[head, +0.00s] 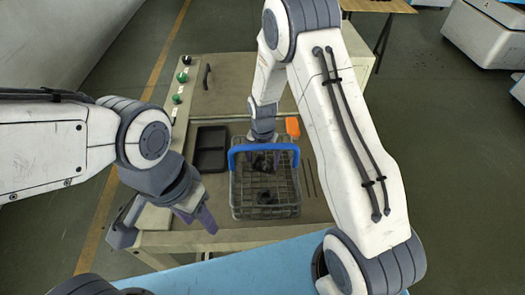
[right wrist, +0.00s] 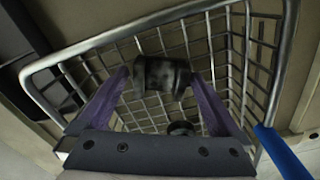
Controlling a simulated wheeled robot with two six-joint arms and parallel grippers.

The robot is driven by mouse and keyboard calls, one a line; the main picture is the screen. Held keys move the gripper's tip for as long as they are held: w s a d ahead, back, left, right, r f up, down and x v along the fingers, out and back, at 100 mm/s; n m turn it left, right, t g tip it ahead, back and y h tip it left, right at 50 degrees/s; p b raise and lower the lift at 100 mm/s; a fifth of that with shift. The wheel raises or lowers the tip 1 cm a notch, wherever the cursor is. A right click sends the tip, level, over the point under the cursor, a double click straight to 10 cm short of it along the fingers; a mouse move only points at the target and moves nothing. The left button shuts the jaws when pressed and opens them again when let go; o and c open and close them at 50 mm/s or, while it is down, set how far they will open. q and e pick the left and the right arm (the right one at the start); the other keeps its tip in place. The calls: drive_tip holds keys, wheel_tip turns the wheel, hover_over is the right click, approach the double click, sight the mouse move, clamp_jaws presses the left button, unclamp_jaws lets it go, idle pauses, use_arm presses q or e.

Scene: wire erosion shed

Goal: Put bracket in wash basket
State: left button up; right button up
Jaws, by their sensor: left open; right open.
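The wash basket is a wire basket (head: 297,200) with a blue handle (head: 236,152), standing on the bench. Its wire rim also shows in the right wrist view (right wrist: 110,38). A dark, blocky piece that looks like the bracket (right wrist: 162,75) lies inside it. My right gripper (right wrist: 160,88) is open, its purple fingers pointing down into the basket on either side of this piece; I cannot tell whether they touch it. A smaller dark round piece (head: 265,197) lies nearer the basket's front. My left gripper (head: 165,222) is open and empty over the bench's front left corner.
A black two-part tray (head: 208,150) lies left of the basket. Green buttons (head: 181,77) line the bench's back left.

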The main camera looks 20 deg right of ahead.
sight(263, 164)
wheel_tip(263, 164, up, 12)
drive_tip(key=b, duration=0.2)
idle(0.5)
